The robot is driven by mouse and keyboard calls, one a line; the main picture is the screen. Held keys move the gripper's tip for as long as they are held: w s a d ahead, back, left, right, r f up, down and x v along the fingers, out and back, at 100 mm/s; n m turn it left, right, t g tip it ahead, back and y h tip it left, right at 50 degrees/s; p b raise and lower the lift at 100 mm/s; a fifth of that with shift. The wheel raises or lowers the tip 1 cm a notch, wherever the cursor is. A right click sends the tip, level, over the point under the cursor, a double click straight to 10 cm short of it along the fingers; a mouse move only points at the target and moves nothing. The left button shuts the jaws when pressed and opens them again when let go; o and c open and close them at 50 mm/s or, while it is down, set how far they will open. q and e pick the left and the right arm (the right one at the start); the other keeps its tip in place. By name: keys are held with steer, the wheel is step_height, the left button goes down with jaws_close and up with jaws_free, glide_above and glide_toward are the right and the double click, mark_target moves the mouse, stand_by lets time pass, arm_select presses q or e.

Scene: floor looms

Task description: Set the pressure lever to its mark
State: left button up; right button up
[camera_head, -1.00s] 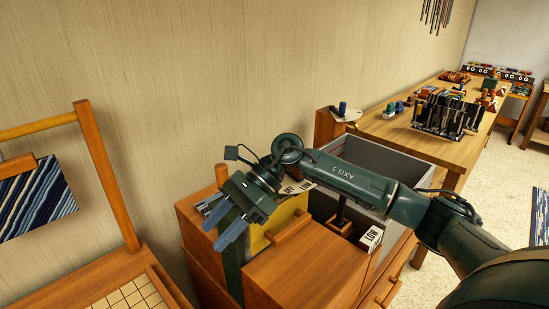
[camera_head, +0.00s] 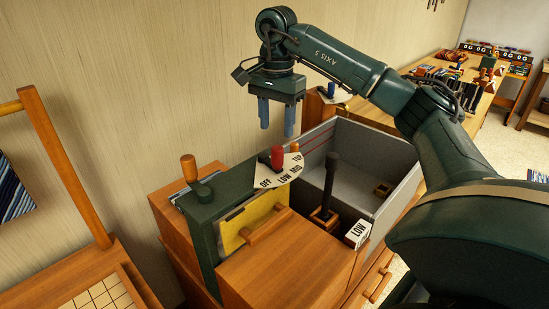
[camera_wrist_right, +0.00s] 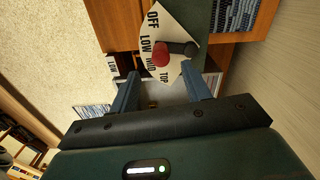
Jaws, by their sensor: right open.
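The lever with a red knob (camera_head: 277,156) stands on a white fan-shaped dial (camera_head: 291,173) marked OFF, LOW, MID and TOP, on top of the dark green machine body. In the right wrist view the red knob (camera_wrist_right: 160,55) lies over the dial near LOW and MID; its exact setting is unclear. A white card reading LOW (camera_head: 357,233) stands on the wooden cabinet. My right gripper (camera_head: 277,130) is open and empty, fingers pointing down, above and behind the knob. In the right wrist view the knob appears just beyond the fingertips (camera_wrist_right: 160,72). My left gripper is out of view.
A tall black lever (camera_head: 331,177) rises from a wooden socket beside the dial. A wooden-handled post (camera_head: 189,168) stands at the left. A grey open bin (camera_head: 348,185) lies behind. A yellow panel with a wooden handle (camera_head: 262,230) faces front.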

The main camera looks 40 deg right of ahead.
mark_target(276, 149)
step_height(276, 149, down, 9)
steer(key=shift+f+p, duration=0.2)
steer(key=shift+p, duration=0.2)
steer(key=shift+c, duration=0.3)
jaws_close()
